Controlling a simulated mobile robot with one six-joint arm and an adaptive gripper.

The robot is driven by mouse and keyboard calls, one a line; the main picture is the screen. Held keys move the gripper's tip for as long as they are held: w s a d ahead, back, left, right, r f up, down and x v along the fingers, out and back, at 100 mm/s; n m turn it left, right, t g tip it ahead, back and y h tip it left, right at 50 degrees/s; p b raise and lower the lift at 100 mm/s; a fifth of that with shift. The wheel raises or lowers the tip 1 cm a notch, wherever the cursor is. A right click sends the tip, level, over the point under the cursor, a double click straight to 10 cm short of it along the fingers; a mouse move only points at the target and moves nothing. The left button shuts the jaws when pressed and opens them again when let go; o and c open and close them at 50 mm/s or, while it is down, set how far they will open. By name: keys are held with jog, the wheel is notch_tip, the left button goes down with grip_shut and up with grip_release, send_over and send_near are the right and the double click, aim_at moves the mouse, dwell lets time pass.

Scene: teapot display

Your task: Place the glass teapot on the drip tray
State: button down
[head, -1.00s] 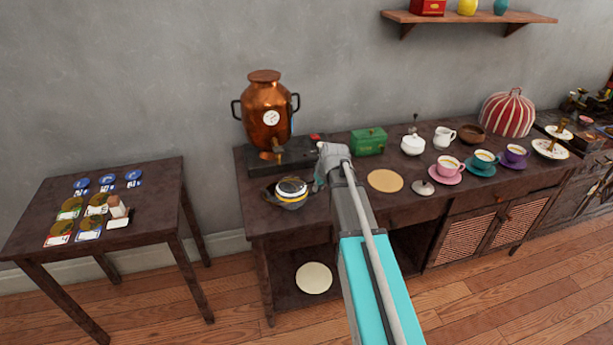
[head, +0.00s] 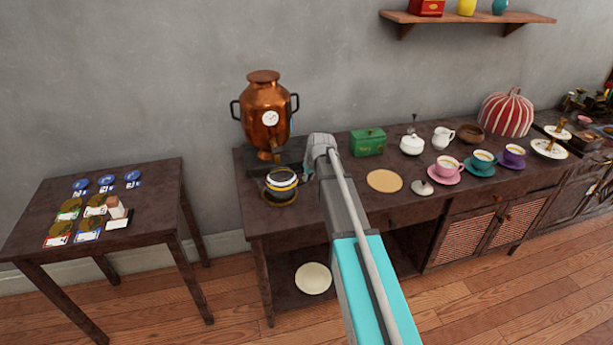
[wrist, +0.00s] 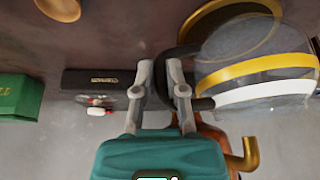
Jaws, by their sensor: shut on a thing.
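The glass teapot (head: 282,181), with white and gold bands, is at the front of the copper urn. In the wrist view the teapot (wrist: 255,78) is at the right, upside down in the picture. My gripper (wrist: 160,65) is shut on its black handle; the arm hides the fingers in the head view. A dark round disc with a gold rim, apparently the drip tray (head: 280,205), shows just below the teapot. In the wrist view this disc (wrist: 237,12) seems apart from the glass. The teapot hides part of it.
The copper urn (head: 265,105) with a brass tap stands on a dark base (head: 298,155) behind the teapot. A green box (head: 368,143), a tan round mat (head: 384,181) and several cups are to the right. A side table (head: 150,200) stands left.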

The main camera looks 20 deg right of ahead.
jog(key=w, duration=0.3)
jog(key=shift+w+a, duration=0.1)
jog(key=shift+a, duration=0.25)
jog(key=shift+s+f+b, duration=0.3)
jog(key=shift+f+b, duration=0.25)
jog(key=shift+f, duration=0.25)
jog(key=shift+f+b, duration=0.15)
jog(key=shift+b, duration=0.25)
jog(key=c, duration=0.7)
grip_release()
jog(key=shift+r, duration=0.2)
jog(key=p+v, duration=1.1)
jog(key=v, duration=0.1)
jog(key=shift+s, duration=0.1)
